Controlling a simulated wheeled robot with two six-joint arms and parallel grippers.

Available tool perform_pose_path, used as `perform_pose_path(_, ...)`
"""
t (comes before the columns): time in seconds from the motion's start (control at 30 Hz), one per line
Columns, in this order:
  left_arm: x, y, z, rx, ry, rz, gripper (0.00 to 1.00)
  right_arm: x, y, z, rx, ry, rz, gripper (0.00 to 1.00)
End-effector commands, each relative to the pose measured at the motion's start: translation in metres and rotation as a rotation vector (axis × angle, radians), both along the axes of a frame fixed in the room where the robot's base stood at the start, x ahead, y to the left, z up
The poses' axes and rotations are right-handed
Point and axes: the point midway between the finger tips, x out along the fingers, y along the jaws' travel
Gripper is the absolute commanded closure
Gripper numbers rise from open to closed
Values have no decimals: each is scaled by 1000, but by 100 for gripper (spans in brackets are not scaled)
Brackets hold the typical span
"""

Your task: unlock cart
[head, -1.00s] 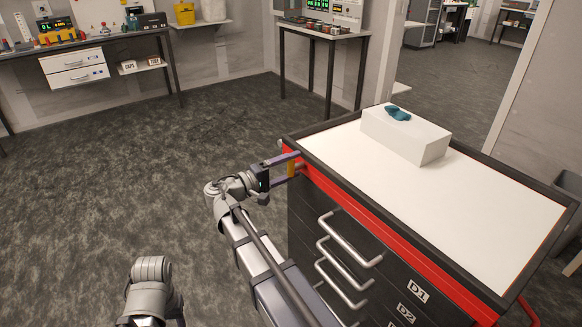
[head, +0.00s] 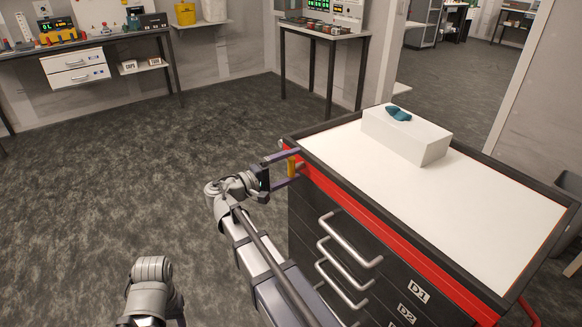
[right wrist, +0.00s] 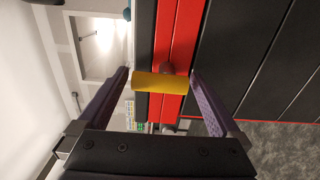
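The cart (head: 420,273) is a black drawer cabinet with a red band and a white top, standing at the right in the head view. A yellow piece (head: 291,166) sticks out from the red band at its left corner. In the right wrist view the yellow piece (right wrist: 159,82) lies between my fingers, with a dark round part behind it. My right gripper (head: 284,168) is open around the yellow piece; in the wrist view the fingers (right wrist: 160,88) stand apart from it on both sides. Only part of my left arm shows at the bottom; its gripper is out of view.
A white box (head: 407,137) with a teal object (head: 398,114) on it stands on the cart top. Metal drawer handles (head: 350,241) stick out from the cart front below my right gripper. Benches line the back wall. The floor at left is clear.

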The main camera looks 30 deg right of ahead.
Motion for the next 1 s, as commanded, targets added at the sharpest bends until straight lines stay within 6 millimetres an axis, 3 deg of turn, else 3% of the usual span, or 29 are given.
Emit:
perform_pose_path(0.27, 0, 0, 0, 0, 0, 0, 48, 0, 7, 0, -1, -1, 1, 0)
perform_pose_path(0.7, 0, 0, 0, 0, 0, 0, 48, -5, 70, 0, 0, 0, 2, 0)
perform_pose_path(1.0, 0, 0, 0, 0, 0, 0, 48, -6, 78, 0, 0, 0, 0, 0)
